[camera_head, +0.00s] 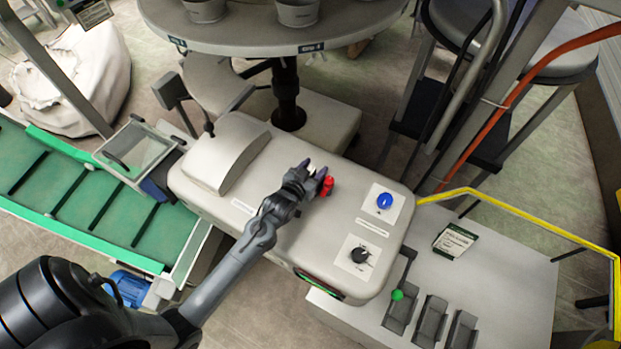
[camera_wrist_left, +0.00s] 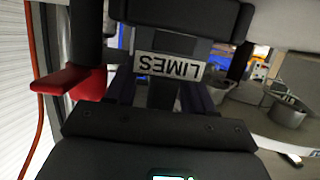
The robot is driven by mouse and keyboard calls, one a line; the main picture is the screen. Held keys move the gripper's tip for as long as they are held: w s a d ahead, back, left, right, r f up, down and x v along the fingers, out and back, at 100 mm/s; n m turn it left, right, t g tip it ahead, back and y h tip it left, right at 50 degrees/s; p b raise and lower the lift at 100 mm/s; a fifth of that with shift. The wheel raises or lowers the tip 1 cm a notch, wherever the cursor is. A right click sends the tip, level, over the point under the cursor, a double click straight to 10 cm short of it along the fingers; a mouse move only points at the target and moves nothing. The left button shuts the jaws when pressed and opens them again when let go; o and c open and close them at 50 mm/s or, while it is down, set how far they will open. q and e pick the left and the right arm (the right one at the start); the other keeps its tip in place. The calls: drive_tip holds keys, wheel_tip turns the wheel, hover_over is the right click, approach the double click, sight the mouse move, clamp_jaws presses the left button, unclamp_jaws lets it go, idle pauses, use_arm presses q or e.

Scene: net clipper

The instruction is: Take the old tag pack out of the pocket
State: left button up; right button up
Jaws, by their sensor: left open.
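My left gripper (camera_head: 315,173) is open above the pale machine housing (camera_head: 285,225), close to a red part (camera_head: 327,187). In the left wrist view the two dark fingers (camera_wrist_left: 160,92) point at a dark block with a white label reading LIMES (camera_wrist_left: 169,67), seen upside down. The label shows just beyond the fingers and nothing is clearly held. I cannot tell whether this labelled block is the tag pack or its pocket. The red part shows at the left of the wrist view (camera_wrist_left: 70,85). My right gripper is not in view.
A blue knob (camera_head: 385,201) and a black knob (camera_head: 360,255) are on the housing's right end. A printed card (camera_head: 455,241) and dark trays (camera_head: 430,320) lie on the lower right surface. A green conveyor (camera_head: 90,200) is at left, a round table (camera_head: 250,35) behind.

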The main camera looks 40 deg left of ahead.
use_arm(q)
drive_tip(key=shift+c, duration=0.3)
clamp_jaws()
